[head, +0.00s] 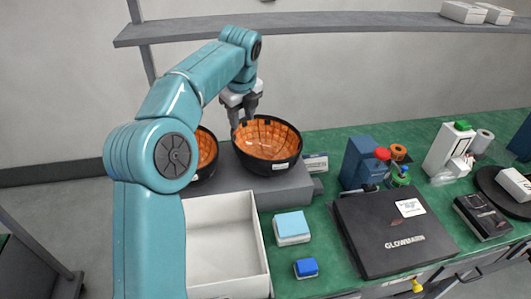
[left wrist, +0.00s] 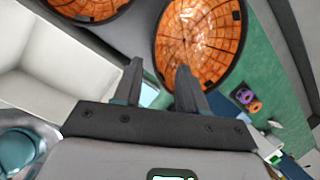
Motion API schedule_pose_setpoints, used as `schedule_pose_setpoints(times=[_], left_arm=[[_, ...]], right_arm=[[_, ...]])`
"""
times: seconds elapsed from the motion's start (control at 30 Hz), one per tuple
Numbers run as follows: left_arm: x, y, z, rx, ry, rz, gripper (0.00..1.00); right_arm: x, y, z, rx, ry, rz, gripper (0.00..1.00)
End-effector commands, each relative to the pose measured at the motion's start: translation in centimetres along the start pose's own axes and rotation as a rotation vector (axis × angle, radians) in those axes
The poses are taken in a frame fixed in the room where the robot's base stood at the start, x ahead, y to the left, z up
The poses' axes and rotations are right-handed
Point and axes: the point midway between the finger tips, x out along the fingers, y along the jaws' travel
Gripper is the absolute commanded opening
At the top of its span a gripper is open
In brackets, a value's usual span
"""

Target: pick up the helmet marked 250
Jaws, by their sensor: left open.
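Two helmets lie upside down on a grey riser, black outside with orange padded insides. The right helmet (head: 268,140) shows whole in the head view and large in the left wrist view (left wrist: 198,42). The left helmet (head: 206,150) is partly hidden by my left arm, and it also shows at the top of the left wrist view (left wrist: 90,8). I cannot read a 250 on either one. My left gripper (head: 240,120) is open and empty, at the back left rim of the right helmet; I cannot tell if it touches. My right gripper is out of view.
The grey riser (head: 262,186) stands on the green bench. A white open bin (head: 228,240) is in front. A shelf (head: 320,24) runs above.

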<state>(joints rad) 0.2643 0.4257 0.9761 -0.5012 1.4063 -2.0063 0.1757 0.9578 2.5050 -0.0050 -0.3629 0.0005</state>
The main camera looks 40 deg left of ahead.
Motion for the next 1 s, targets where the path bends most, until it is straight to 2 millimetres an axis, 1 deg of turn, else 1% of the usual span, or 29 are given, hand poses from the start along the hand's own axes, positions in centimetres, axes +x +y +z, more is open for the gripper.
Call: schedule_pose_setpoints(times=[0.17,0.3,0.4,0.53,0.67,0.73,0.9,1.0], left_arm=[[2.9,0.4,-0.5,0.002,0.002,0.004,0.41],[6.2,0.6,-0.7,0.001,0.003,0.004,0.41],[8.3,0.6,-0.8,0.001,0.003,0.004,0.41],[10.2,0.5,-0.8,0.001,0.002,0.003,0.41],[11.0,0.5,-0.7,0.001,0.001,0.001,0.41],[11.7,0.5,-0.7,0.001,0.002,0.003,0.41],[14.6,0.8,-0.9,0.001,0.002,0.003,0.41],[15.7,0.7,-0.8,0.000,0.002,0.001,0.41]], right_arm=[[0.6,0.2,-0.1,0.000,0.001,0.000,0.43],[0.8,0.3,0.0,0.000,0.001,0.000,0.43],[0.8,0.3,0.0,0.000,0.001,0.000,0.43],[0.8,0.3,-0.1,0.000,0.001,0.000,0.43],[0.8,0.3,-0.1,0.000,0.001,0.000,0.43],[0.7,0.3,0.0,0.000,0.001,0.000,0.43],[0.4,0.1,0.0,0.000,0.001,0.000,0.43],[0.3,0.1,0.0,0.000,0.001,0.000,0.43]])
